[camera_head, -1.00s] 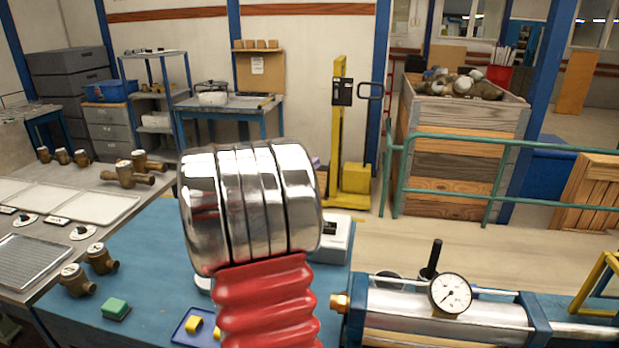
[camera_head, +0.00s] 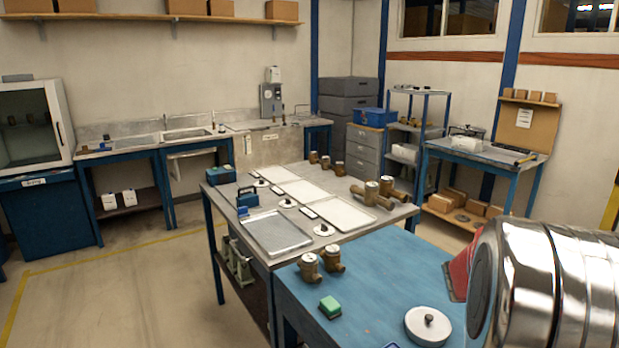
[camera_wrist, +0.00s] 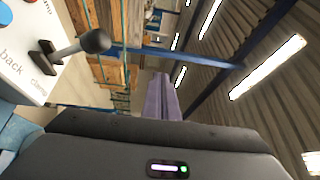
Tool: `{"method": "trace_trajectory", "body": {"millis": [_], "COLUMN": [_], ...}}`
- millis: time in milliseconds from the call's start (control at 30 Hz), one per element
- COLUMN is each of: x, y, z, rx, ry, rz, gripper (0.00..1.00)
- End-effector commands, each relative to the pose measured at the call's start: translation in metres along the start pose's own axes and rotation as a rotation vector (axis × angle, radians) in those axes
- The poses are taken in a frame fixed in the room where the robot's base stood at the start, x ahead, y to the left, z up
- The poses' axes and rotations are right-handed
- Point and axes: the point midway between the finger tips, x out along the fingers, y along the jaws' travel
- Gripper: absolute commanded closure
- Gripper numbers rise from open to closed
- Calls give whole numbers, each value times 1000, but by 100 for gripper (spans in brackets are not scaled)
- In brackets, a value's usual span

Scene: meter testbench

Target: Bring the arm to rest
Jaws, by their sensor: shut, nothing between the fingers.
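My arm shows in the head view as a chrome link (camera_head: 555,290) with a bit of red bellows at the right edge, beside the blue table. My gripper (camera_wrist: 161,78) shows in the wrist view as purple fingers pointing away from the dark wrist housing. The fingers are together with nothing between them. The gripper is hidden or out of frame in the head view.
A blue table (camera_head: 385,270) holds brass meters (camera_head: 310,268), a green-yellow sponge (camera_head: 330,306) and a round white lidded item (camera_head: 428,325). A grey bench with trays (camera_head: 275,232) adjoins it. In the wrist view, a black-knobbed lever (camera_wrist: 95,41) on a white panel is close by.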

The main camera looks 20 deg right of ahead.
Motion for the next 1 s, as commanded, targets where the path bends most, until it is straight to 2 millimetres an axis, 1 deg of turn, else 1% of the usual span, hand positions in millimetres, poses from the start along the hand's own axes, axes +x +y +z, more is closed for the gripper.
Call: {"method": "trace_trajectory", "body": {"millis": [33, 167, 367, 567, 600, 767, 800, 967, 1000], "x": [-13, -45, -100, -159, -172, -224, -238, -294, -308], "y": [-2, 4, 19, 37, 41, 56, 59, 71, 74], "z": [-3, -13, -27, -38, -40, -48, -50, -59, -61], "rx": [97, 370, 782, 1175, 1250, 1535, 1602, 1844, 1896], "ry": [3, 37, 123, 259, 294, 462, 511, 746, 814], "rz": [35, 143, 318, 497, 535, 679, 714, 847, 878], "gripper": [100, 100, 100, 100, 100, 100, 100, 100, 100]}}
